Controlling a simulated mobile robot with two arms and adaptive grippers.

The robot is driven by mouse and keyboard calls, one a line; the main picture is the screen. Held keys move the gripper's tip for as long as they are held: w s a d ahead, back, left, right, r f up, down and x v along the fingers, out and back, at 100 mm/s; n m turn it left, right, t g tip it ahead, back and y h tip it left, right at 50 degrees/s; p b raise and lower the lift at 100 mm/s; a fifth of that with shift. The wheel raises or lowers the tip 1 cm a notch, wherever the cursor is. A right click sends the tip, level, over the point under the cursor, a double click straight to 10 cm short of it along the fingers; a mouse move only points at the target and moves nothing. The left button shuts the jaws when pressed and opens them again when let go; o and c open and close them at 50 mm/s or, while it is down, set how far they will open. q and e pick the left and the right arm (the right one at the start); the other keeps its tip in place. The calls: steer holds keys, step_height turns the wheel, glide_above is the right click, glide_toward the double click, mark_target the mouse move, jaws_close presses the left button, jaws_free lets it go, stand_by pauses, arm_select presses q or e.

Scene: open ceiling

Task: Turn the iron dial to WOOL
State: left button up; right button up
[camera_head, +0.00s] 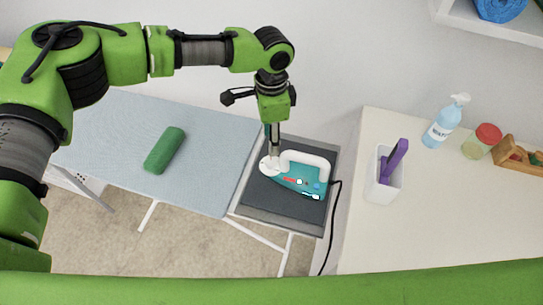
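A teal and white iron (302,179) lies on the dark rest (262,207) at the right end of the ironing board. A round white part (267,169), which looks like the dial, is at its left end; no lettering is readable. My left gripper (273,156) points down from above, its fingertips at or just above this white part. The fingers look close together, but I cannot tell whether they grip or touch it. My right gripper is out of view.
A green roll (165,150) lies on the grey-blue ironing board (110,140). A black cord (333,215) hangs right of the iron. The right-hand table (440,220) holds a white holder (383,184), a blue spray bottle (441,127), a red-lidded jar (482,143) and a wooden box (518,154).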

mark_target(271, 161)
arm_select(q)
step_height(271, 161, down, 10)
steer(key=shift+p, duration=1)
steer(key=shift+c, duration=0.3)
steer(key=c, duration=1)
